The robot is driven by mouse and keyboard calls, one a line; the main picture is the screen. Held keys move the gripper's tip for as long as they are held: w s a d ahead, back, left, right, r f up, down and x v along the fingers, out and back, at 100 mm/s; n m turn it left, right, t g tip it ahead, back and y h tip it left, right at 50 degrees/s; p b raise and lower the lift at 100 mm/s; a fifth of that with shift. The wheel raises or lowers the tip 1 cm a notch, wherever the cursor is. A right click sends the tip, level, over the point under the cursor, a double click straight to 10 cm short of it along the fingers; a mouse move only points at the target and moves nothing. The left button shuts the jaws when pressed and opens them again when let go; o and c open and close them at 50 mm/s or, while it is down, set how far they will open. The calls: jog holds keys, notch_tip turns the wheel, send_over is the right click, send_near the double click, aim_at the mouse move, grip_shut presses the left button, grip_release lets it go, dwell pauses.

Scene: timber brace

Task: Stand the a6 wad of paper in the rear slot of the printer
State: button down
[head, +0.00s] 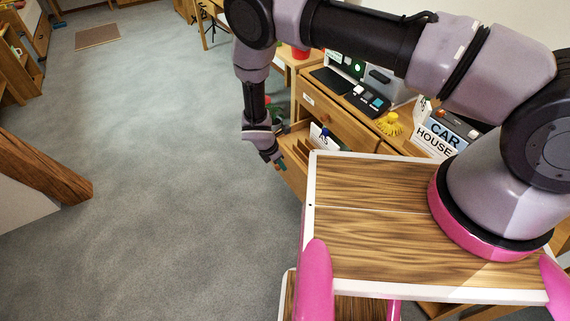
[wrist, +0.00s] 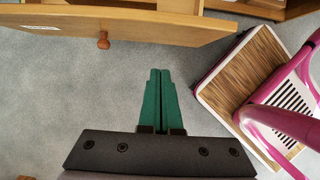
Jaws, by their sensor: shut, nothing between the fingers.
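My gripper (head: 279,165) hangs low beside the pulled-out drawer (head: 296,177), at its left in the head view. In the wrist view its two green fingers (wrist: 159,75) are pressed together, empty, over the carpet, with the drawer front (wrist: 160,22) and its brown knob (wrist: 103,41) ahead. A white labelled card (head: 318,134) stands in the drawer among wooden dividers; its label is too small to read. I cannot pick out the a6 wad. I cannot tell for certain which desk device is the printer, and no rear slot is visible.
The wooden desk (head: 341,117) holds a dark device with buttons (head: 367,98), a yellow object (head: 390,124) and a "CAR HOUSE" sign (head: 440,137). A timber beam (head: 45,170) juts in from the left. The carpet (head: 150,180) between is clear.

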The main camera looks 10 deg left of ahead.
aim_at(301, 175)
jog(key=shift+w+d+f, duration=0.7)
jog(key=shift+d+f, duration=0.2)
jog(key=shift+f, duration=0.25)
jog(key=shift+w+d+f, duration=0.75)
jog(key=shift+d+f, duration=0.1)
jog(key=shift+f, duration=0.25)
jog(key=shift+w+d+f, duration=0.7)
jog(key=shift+d+f, duration=0.2)
jog(key=shift+f, duration=0.25)
jog(key=shift+d, duration=0.1)
